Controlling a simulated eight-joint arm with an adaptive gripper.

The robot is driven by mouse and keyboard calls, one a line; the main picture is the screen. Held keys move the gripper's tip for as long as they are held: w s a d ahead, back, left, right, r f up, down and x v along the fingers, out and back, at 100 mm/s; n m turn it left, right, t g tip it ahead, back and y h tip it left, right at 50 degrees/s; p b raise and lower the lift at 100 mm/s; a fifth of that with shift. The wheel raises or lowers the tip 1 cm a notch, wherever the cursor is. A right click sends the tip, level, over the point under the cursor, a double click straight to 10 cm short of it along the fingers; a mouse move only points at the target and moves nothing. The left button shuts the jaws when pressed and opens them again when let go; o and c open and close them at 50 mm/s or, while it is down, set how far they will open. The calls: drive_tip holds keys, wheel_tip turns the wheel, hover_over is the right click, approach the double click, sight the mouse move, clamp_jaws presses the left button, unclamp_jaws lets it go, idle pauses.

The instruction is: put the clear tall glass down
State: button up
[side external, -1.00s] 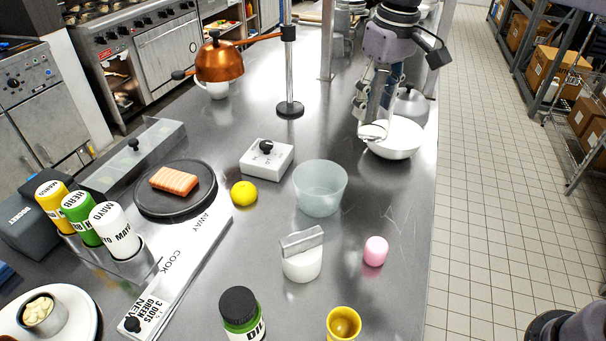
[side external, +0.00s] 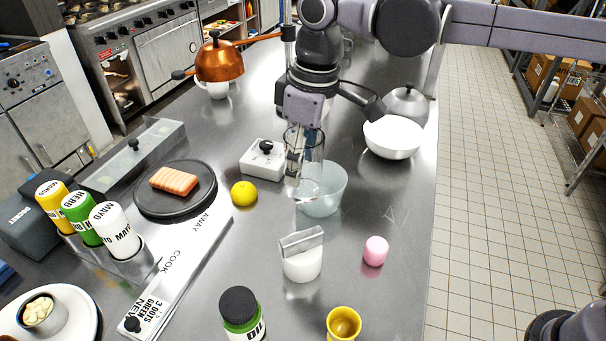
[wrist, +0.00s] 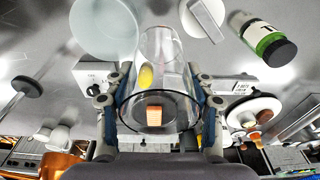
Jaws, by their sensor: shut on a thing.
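The clear tall glass (side external: 314,152) is held in my gripper (side external: 299,146) above the steel counter, roughly upright. In the side view its lower part overlaps the near left edge of the frosted bowl (side external: 328,196); I cannot tell whether they touch. In the wrist view the glass (wrist: 161,50) lies between my two fingers (wrist: 160,105), which press on its sides. The frosted bowl (wrist: 103,28) shows just left of it there.
A white bowl (side external: 392,138) stands right of the glass. A white box with a black knob (side external: 262,162) and a yellow ball (side external: 244,194) are to the left. A white tub (side external: 302,265) and a pink piece (side external: 376,250) are nearer the camera. Bare counter (side external: 370,195) lies right of the frosted bowl.

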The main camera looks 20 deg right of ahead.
drive_tip(key=shift+s+a+f, duration=0.5)
drive_tip(key=shift+a+f, duration=1.35)
drive_tip(key=shift+f, duration=0.05)
drive_tip(key=shift+s+a+f, duration=0.45)
drive_tip(key=shift+a+f, duration=1.45)
drive_tip(key=shift+s+a+f, duration=0.5)
drive_tip(key=shift+a+f, duration=1.35)
drive_tip(key=shift+f, duration=0.05)
drive_tip(key=shift+f, duration=0.15)
drive_tip(key=o, duration=1.3)
